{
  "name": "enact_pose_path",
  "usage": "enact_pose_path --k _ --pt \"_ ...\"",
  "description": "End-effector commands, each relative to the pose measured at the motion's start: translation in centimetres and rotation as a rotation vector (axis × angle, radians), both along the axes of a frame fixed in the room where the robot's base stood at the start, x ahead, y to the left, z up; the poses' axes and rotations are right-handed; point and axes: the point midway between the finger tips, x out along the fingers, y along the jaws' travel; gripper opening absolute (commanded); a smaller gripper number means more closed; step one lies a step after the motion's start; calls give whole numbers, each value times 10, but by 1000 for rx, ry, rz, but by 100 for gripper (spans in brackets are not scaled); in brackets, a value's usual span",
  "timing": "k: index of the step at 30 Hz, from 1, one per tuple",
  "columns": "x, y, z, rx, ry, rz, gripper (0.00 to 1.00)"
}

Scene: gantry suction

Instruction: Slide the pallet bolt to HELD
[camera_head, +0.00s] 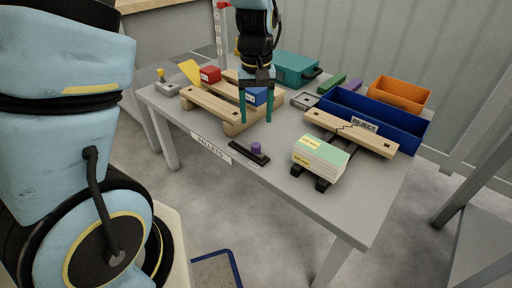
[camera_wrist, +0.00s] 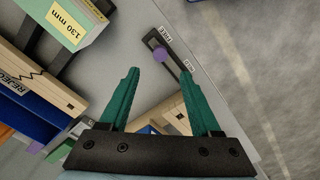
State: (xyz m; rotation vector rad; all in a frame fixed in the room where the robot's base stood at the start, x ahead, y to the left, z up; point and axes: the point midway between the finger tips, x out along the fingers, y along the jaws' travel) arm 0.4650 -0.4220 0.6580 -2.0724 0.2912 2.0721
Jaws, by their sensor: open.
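The pallet bolt has a purple knob (camera_head: 256,149) on a black slotted track (camera_head: 240,150) near the table's front edge. In the head view the knob sits nearer the track's right end. In the wrist view the purple knob (camera_wrist: 159,55) shows just beyond and between my fingertips, near the upper end of the black track (camera_wrist: 149,38). Small white labels (camera_wrist: 166,33) lie beside the track; I cannot read them surely. My gripper (camera_head: 256,121) is open and empty, its teal fingers pointing down above the table behind the bolt. It also shows in the wrist view (camera_wrist: 158,74).
A wooden pallet (camera_head: 205,105) with a blue box (camera_head: 256,97) stands behind the bolt. A labelled green-and-cream block (camera_head: 320,158) stands right of it on black supports. A blue REJECT bin (camera_head: 400,126) and wooden beam (camera_head: 345,132) lie further right. The front edge is clear.

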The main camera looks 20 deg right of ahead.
Motion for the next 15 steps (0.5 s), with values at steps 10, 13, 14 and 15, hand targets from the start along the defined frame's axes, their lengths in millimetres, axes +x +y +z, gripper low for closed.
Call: enact_pose_path --k 10,13,14,15 --pt "-1 1 -66 3 3 0 64" --pt "-1 1 -80 2 3 0 64" --pt "-1 1 -83 2 3 0 64" --pt "-1 1 -87 2 2 0 64"
